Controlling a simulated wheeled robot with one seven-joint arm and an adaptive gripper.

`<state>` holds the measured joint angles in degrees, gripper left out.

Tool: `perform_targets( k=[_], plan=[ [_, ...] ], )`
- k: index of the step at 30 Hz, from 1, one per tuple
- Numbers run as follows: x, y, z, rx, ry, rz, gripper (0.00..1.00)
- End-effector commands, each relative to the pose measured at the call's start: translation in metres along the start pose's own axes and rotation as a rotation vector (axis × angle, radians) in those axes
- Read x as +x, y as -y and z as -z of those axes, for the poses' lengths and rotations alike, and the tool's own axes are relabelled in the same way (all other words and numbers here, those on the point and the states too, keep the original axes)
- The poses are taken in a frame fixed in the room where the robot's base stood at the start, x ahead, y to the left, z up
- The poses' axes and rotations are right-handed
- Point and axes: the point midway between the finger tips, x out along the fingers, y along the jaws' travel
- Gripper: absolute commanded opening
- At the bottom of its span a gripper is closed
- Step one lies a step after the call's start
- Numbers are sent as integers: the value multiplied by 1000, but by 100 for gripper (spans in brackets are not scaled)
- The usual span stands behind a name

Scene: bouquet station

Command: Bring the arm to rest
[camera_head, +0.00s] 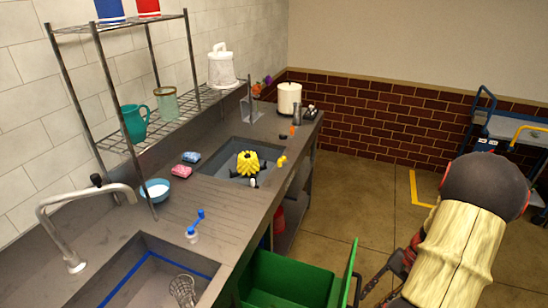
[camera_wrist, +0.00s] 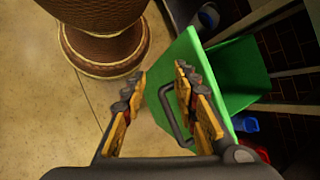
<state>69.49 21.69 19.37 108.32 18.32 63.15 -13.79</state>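My arm hangs at the right of the head view, with my gripper (camera_head: 378,284) low beside the green pull-out bin (camera_head: 285,278) and partly hidden by my arm. In the wrist view my gripper (camera_wrist: 159,76) is open, its two fingers apart with nothing held between them. The bin's green front panel (camera_wrist: 190,65) stands just beyond the fingers. Its dark bar handle (camera_wrist: 166,118) shows in the gap between the fingers; I cannot tell whether they touch it.
The bin sticks out from under the grey counter (camera_head: 220,215). On the counter are a sink with a yellow object (camera_head: 248,163), a blue bowl (camera_head: 155,190) and a wire rack (camera_head: 165,128). A blue cart (camera_head: 512,132) stands at the far right. Open floor (camera_head: 370,190) lies between.

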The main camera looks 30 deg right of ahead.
Motion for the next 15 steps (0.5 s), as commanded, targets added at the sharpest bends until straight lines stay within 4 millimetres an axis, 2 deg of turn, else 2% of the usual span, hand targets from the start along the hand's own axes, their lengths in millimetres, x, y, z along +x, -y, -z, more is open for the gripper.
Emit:
perform_targets(
  k=[1, 6, 15],
  plan=[
    [-9, 17, -13, -36, -35, -54, 29],
    [-30, 62, -56, -147, -150, -199, 29],
    [-50, 132, -143, -425, -369, -359, 29]
  ],
)
